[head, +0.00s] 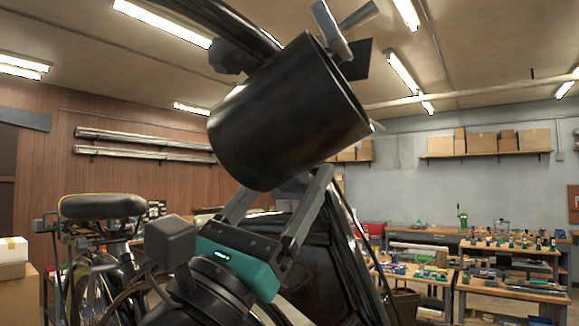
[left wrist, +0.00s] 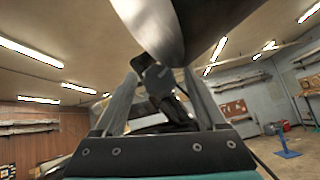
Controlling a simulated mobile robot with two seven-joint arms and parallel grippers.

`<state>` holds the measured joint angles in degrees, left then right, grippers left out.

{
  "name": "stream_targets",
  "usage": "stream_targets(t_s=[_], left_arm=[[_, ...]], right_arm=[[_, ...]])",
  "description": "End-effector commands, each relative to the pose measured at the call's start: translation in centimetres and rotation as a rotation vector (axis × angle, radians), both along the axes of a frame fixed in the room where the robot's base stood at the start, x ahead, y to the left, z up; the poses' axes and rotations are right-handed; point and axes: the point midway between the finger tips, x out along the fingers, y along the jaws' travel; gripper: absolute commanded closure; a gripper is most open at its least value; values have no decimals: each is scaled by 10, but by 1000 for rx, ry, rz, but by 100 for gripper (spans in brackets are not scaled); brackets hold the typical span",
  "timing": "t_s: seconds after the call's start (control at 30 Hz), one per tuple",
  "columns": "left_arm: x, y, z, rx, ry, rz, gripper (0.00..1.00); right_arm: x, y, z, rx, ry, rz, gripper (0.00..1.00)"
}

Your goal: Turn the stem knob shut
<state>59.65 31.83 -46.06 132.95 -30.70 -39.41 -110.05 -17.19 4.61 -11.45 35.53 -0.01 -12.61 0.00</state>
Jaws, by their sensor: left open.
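A dark knob (left wrist: 158,80) shows between my left fingers in the left wrist view, beyond the fingertips. In the head view a dark lobed knob (head: 228,55) sits on a black tube, left of a big black cylinder (head: 285,115); I cannot tell if it is the same knob. My left gripper (head: 283,182), with a teal body, points up from below. The fingertips are close under the cylinder; contact is unclear. It also shows in the left wrist view (left wrist: 160,90). My right gripper is not in view.
Metal lever-like pieces (head: 335,30) stick up at the cylinder's upper right. A bicycle saddle (head: 102,206) is at the left. Workbenches with tools (head: 510,255) stand at the back right. Shelves line the walls.

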Motion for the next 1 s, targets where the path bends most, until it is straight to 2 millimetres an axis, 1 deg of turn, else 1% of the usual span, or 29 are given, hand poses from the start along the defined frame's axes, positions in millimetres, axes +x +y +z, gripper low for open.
stream_targets(t_s=[0.27,0.9,0.93,1.0], left_arm=[[1,-1,1,0,0,0,26],[1,0,0,0,1,0,98],[1,0,0,0,1,0,100],[1,0,0,0,1,0,100]], right_arm=[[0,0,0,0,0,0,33],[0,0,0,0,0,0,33],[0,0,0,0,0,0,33],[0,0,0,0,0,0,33]])
